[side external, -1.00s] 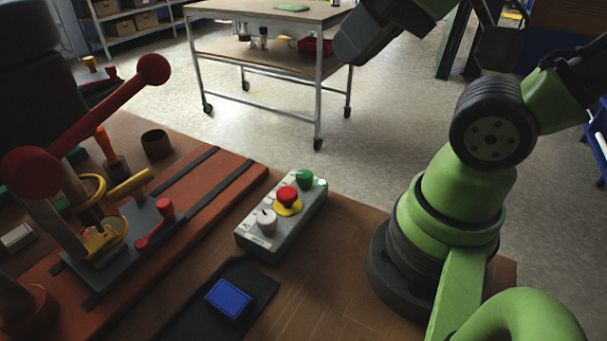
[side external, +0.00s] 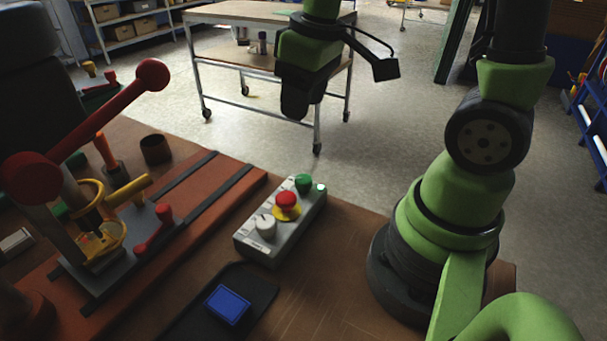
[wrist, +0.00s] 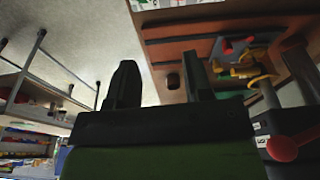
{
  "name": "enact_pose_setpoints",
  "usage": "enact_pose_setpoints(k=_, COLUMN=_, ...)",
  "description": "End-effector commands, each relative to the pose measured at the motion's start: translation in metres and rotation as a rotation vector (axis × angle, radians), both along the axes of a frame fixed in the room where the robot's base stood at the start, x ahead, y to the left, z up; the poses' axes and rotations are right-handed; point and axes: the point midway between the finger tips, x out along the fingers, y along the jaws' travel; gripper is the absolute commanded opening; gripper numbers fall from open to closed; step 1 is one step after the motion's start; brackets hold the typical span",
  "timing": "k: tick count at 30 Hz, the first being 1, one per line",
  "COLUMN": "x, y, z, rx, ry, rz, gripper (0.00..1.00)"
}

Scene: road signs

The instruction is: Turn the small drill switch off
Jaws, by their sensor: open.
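A grey control box (side external: 284,222) stands on the brown bench. On it are a white rotary knob (side external: 265,226), a red mushroom button (side external: 286,201) on a yellow collar, and a green button (side external: 304,183) beside a small lit lamp. The knob's exact setting is too small to read. My gripper (side external: 297,105) hangs above and behind the box, well clear of it, its fingers hard to make out there. In the wrist view my gripper (wrist: 160,82) has two dark fingers, apart and empty. A pale strip at that view's top edge may be the box.
A drill press with a red-knobbed lever (side external: 95,110) stands left on a red-brown base. A black tray (side external: 262,288) with a blue block (side external: 228,304) lies in front of the box. A wheeled cart (side external: 250,15) is beyond the bench.

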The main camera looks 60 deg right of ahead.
Motion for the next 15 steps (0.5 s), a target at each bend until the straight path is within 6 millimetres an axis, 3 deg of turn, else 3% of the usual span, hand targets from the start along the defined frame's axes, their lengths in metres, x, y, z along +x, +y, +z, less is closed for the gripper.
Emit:
enact_pose_setpoints(k=1, x=0.004, y=-0.006, z=-0.016, rx=-0.011, ry=0.053, rz=0.038, gripper=0.46)
enact_pose_setpoints(k=6, x=0.012, y=-0.018, z=-0.054, rx=-0.031, ry=0.154, rz=0.153, gripper=0.46)
enact_pose_setpoints(k=15, x=0.013, y=-0.022, z=-0.083, rx=-0.034, ry=0.194, rz=0.203, gripper=0.46)
